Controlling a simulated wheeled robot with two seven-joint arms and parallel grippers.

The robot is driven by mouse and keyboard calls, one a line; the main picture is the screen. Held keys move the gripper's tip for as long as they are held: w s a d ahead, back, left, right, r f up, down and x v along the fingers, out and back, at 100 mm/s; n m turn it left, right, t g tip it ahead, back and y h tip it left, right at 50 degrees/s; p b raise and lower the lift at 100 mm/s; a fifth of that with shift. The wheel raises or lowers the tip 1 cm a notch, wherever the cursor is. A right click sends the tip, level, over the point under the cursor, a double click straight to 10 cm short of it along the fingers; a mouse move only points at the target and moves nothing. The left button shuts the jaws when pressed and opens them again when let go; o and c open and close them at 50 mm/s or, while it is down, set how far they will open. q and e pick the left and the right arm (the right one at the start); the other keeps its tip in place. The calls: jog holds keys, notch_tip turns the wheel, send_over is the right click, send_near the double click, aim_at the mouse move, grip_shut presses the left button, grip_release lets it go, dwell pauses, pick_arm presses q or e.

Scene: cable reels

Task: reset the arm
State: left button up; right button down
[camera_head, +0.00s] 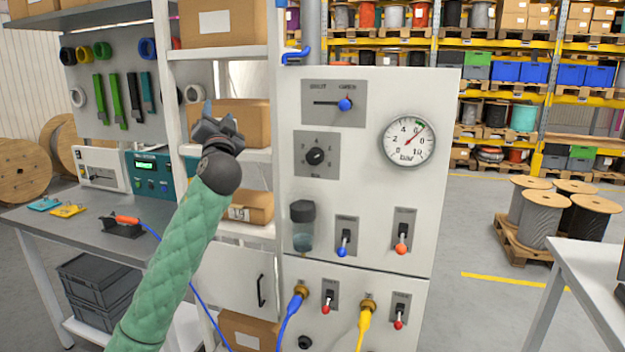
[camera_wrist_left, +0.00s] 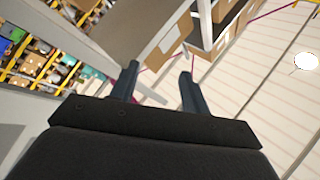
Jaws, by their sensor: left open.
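My left arm, in a green padded sleeve, reaches up from the bottom left of the head view. Its dark gripper (camera_head: 215,122) is raised in front of the shelf unit, left of the white control panel (camera_head: 372,175). In the left wrist view the two dark fingers of the left gripper (camera_wrist_left: 158,85) stand apart with nothing between them. My right gripper is in neither view.
A grey workbench (camera_head: 60,225) with a soldering-type tool (camera_head: 125,220) stands at left. Shelves hold cardboard boxes (camera_head: 245,205). The panel carries a round gauge (camera_head: 409,141), switches, and blue (camera_head: 290,318) and yellow (camera_head: 364,322) cables. Cable reels (camera_head: 590,215) stand on a pallet at right.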

pick_arm(q)
notch_tip(320, 180, down, 32)
jog(key=w+n+g+h, duration=0.1)
jog(key=w+g+h, duration=0.15)
jog(key=g, duration=0.55)
jog(key=s+d+f+g+h, duration=0.15)
jog(key=s+f, duration=0.25)
jog(key=f, duration=0.5)
jog(key=s+d+f+g+h, duration=0.15)
jog(key=s+f, duration=0.25)
jog(key=f, duration=0.6)
jog(key=s+d+f+g+h, duration=0.1)
jog(key=s+f+g, duration=0.15)
jog(key=f, duration=0.65)
jog(key=s+d+f+n+g, duration=0.15)
jog(key=s+f+g, duration=0.45)
jog(key=s+f, duration=2.45)
jog(key=s+f+g, duration=0.1)
jog(key=s+f, duration=0.1)
jog(key=s, duration=0.6)
jog(key=s+f+g, duration=0.1)
jog(key=s+f, duration=0.2)
jog(key=s, duration=0.6)
jog(key=shift+d+n, duration=0.2)
jog(key=shift+n, duration=0.15)
